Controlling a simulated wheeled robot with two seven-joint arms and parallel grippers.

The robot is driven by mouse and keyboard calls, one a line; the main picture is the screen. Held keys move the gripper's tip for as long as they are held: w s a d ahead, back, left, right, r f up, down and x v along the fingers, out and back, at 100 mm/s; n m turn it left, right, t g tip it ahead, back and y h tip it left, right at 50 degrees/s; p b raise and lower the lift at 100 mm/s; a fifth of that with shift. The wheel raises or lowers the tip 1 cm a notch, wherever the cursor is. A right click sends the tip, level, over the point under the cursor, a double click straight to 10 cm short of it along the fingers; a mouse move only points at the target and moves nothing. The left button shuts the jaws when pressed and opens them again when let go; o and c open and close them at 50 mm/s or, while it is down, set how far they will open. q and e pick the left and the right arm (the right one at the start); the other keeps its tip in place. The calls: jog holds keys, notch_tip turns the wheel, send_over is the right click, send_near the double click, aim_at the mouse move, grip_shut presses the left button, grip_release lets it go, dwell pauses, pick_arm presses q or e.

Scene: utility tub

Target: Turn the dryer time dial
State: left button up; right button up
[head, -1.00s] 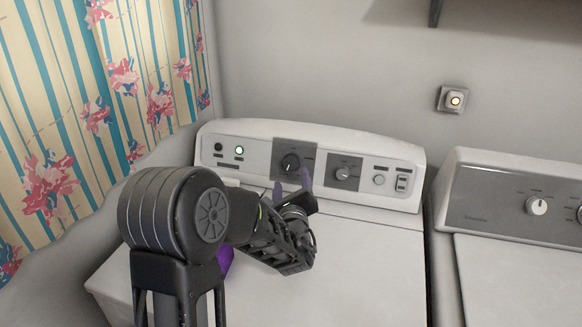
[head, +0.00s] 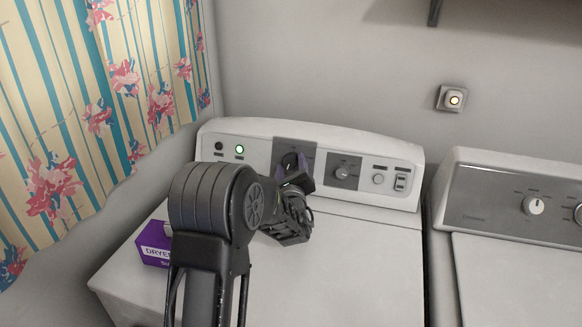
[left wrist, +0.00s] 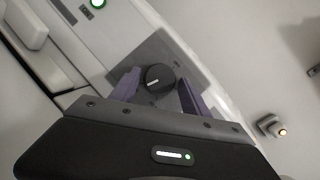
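The dryer (head: 330,250) is white, with a control panel along its back. The panel has two dials on dark grey plates. The left dial (left wrist: 157,79) is black and round with a light pointer mark; in the head view my gripper largely covers it. The right dial (head: 342,172) is uncovered. My left gripper (head: 293,164) is at the left dial. In the left wrist view its purple fingers (left wrist: 158,92) are apart, one on each side of the dial; I cannot tell whether they touch it. My right gripper is not in view.
A purple box (head: 154,243) of dryer sheets stands on the dryer's left side. A second white appliance (head: 510,260) stands close on the right. The dryer top right of my arm is clear.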

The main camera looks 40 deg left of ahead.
pick_arm(q)
jog(key=c, duration=1.1)
